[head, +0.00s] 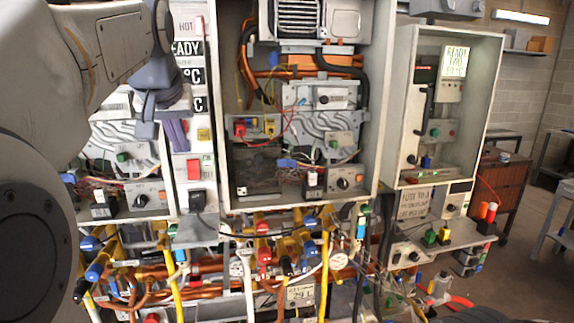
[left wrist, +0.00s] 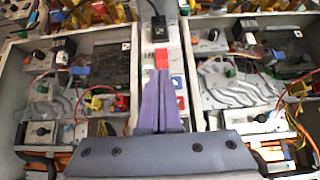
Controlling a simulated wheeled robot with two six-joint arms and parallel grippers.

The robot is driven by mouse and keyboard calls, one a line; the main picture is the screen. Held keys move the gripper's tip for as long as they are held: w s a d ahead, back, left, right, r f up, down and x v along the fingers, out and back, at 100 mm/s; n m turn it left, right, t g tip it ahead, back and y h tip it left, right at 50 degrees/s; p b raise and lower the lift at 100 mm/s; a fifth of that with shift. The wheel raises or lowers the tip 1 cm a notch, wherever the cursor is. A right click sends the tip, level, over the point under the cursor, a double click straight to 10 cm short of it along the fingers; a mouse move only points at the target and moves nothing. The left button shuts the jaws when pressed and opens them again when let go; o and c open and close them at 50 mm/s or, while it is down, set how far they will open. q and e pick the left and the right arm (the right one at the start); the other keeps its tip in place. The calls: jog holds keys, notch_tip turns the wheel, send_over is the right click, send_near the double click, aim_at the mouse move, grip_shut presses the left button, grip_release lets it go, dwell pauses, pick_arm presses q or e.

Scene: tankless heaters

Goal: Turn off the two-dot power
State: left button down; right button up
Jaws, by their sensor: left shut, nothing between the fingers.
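My left gripper (head: 180,146) is shut and empty, its purple fingers pointing at the narrow panel between the left and middle heater cabinets. In the left wrist view its fingertips (left wrist: 161,80) are together, just short of a red switch (left wrist: 162,59). The red switch (head: 193,169) sits below the fingertips in the head view; I cannot tell whether they touch it. A black plug-like part (head: 197,199) is under the switch, and it also shows in the left wrist view (left wrist: 158,29). Dot marks are too small to make out. My right gripper is out of view.
The open middle cabinet (head: 382,100) and right cabinet (head: 491,90) hold wiring, knobs and buttons. A yellow button (head: 203,134) is close beside my fingers. Pipes and valves (head: 262,245) crowd the space below. Free floor (head: 530,230) lies at the far right.

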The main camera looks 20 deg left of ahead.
pick_arm(q)
jog(key=p, duration=0.2)
send_near(195, 175)
notch_tip(195, 175, down, 2)
jog(key=x, duration=0.1)
jog(key=p+x, duration=0.1)
jog(key=x, duration=0.1)
jog(key=p+x, duration=0.1)
jog(key=shift+w+a+r, duration=0.15)
jog(key=shift+w+a, duration=0.25)
jog(key=shift+w, duration=0.05)
jog(key=shift+w+a, duration=0.1)
jog(key=shift+w, duration=0.1)
jog(key=shift+w+f, duration=0.1)
jog(key=shift+f, duration=0.15)
